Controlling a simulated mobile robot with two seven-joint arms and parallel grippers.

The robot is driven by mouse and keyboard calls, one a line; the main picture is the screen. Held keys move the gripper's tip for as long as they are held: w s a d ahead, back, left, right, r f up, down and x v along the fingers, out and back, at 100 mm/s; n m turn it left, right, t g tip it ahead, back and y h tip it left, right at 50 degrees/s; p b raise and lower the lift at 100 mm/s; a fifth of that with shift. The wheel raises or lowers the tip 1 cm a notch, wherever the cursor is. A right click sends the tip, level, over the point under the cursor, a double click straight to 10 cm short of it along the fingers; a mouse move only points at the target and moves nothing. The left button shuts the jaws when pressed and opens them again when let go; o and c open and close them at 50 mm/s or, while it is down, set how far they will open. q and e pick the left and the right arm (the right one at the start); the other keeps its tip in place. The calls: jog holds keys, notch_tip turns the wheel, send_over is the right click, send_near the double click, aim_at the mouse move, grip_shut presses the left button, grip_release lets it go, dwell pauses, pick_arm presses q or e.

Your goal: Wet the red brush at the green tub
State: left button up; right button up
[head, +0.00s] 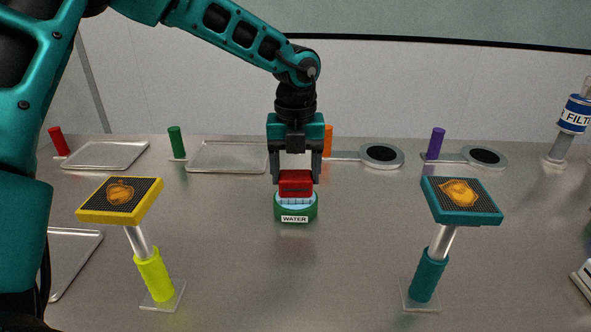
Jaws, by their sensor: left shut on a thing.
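The red brush (296,182) is held upright between the two fingers of my left gripper (296,174), which is shut on it. The green tub (296,217) bears a label reading WATER and stands on the table with light-blue water (280,201) inside. The brush is right above the tub, and its lower end overlaps the tub's opening. I cannot tell how deep the bristles reach. My right gripper is not in view.
A yellow-framed stand (150,275) is at front left and a teal-framed stand (428,275) at front right. Metal trays (105,154), coloured handles and round dark-centred plates (382,154) line the back. A filter post (572,118) is far right.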

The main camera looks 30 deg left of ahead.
aim_at(296, 175)
pick_arm(q)
jog(key=shift+s+f+b, duration=0.15)
jog(key=shift+f+b, duration=0.05)
jog(key=shift+b, duration=0.2)
dwell(1.4)
jog(key=shift+r+p, duration=1.35)
jog(key=shift+r, duration=2.3)
